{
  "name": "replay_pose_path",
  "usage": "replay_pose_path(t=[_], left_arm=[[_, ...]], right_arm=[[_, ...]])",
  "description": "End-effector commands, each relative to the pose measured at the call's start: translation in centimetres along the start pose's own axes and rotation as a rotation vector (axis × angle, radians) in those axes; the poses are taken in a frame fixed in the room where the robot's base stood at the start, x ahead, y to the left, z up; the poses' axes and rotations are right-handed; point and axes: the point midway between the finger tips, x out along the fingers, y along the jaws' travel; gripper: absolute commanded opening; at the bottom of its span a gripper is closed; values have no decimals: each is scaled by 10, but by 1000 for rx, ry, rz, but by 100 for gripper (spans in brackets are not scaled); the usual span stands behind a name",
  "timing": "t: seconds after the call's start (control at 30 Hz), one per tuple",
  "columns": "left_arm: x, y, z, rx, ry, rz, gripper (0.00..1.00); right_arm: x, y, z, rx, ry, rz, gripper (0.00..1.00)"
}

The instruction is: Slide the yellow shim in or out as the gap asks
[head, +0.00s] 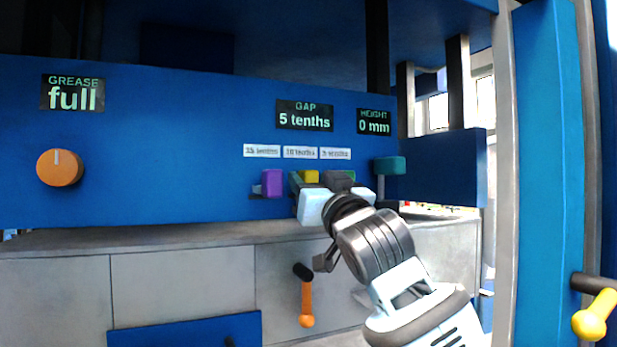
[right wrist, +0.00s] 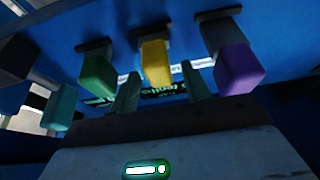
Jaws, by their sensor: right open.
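The yellow shim (head: 311,176) sticks out of the blue press panel, between a purple shim (head: 272,183) and a green shim (right wrist: 98,73). In the right wrist view the yellow shim (right wrist: 155,64) stands out from its dark slot. My right gripper (head: 318,181) is open in front of the panel. Its two fingers appear on either side of the yellow shim in the right wrist view, with nothing held; whether they touch it I cannot tell. The gap display (head: 304,116) reads 5 tenths. My left gripper is not in view.
Three white labels (head: 300,153) sit above the shims. A teal knob (head: 389,166) is at their right. The height display (head: 374,122) reads 0 mm; the grease display (head: 73,93) reads full, above an orange dial (head: 60,168). An orange-handled lever (head: 307,304) hangs below.

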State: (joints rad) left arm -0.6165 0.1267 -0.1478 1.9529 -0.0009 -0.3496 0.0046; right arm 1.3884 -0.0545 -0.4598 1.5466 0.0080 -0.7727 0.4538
Motion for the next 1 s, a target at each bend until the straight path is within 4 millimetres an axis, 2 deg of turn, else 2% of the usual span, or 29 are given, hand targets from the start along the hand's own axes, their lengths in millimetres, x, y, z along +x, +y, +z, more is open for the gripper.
replay_pose_path(t=[0.1,0.3,0.67,1.0], left_arm=[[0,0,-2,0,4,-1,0],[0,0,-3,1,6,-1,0],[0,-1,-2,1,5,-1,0],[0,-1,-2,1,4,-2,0]], right_arm=[[12,0,-1,-1,1,0,47],[23,0,-1,0,1,0,47],[25,0,0,0,0,0,47],[25,0,0,0,0,1,4]])
